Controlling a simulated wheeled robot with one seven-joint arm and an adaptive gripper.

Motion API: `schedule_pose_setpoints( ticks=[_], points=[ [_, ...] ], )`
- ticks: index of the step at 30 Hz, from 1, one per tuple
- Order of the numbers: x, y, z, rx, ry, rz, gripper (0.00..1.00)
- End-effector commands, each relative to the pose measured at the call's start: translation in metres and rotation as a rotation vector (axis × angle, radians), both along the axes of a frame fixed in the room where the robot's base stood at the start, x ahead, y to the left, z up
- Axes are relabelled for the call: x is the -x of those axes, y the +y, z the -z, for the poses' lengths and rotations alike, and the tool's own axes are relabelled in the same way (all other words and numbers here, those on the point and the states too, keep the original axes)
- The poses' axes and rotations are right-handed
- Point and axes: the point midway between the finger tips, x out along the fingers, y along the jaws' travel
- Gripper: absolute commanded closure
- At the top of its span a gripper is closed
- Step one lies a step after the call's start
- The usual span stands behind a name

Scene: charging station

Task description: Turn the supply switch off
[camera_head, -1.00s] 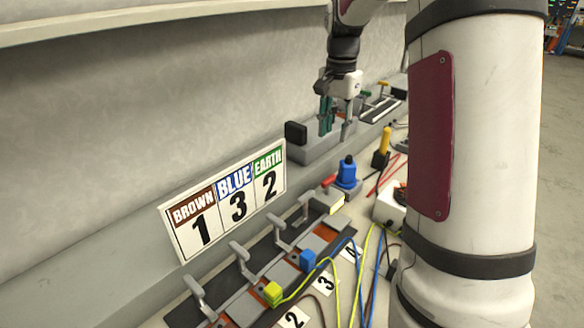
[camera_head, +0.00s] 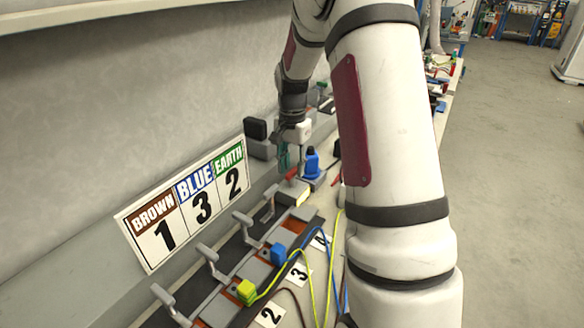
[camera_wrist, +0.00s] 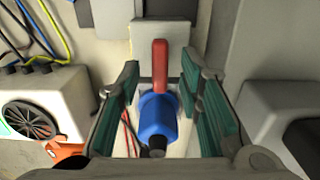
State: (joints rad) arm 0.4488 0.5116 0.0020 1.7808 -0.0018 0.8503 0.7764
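A red lever (camera_head: 291,174) sits beside a blue plug-like part (camera_head: 311,162) at the far end of the switch row; no label shows whether it is the supply switch. In the wrist view the red lever (camera_wrist: 161,62) points away from the blue part (camera_wrist: 158,118), on a pale mount (camera_wrist: 149,66). My gripper (camera_head: 287,160) is just above and behind the red lever in the head view. In the wrist view my gripper (camera_wrist: 161,95) is open, its teal finger pads on either side of the lever and blue part, with visible gaps. Contact is not visible.
A sign (camera_head: 186,205) reads brown 1, blue 3, earth 2. Several grey levers (camera_head: 207,256) line the strip below it, with yellow and blue plugs and loose cables nearby. A grey box with a black block (camera_head: 256,130) stands by the wall.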

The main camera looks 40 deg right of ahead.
Motion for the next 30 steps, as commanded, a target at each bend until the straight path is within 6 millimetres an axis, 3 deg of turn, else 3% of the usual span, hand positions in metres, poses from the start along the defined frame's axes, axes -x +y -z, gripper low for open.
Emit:
schedule_pose_setpoints(
  ticks=[12,17,30],
  points=[
    [-0.0002,0.0001,0.0084,0.001,-0.001,0.000,0.67],
    [-0.0003,0.0001,0.0083,0.001,-0.001,0.000,1.00],
    [0.0000,0.0001,0.0080,0.000,-0.001,-0.042,1.00]
  ],
)
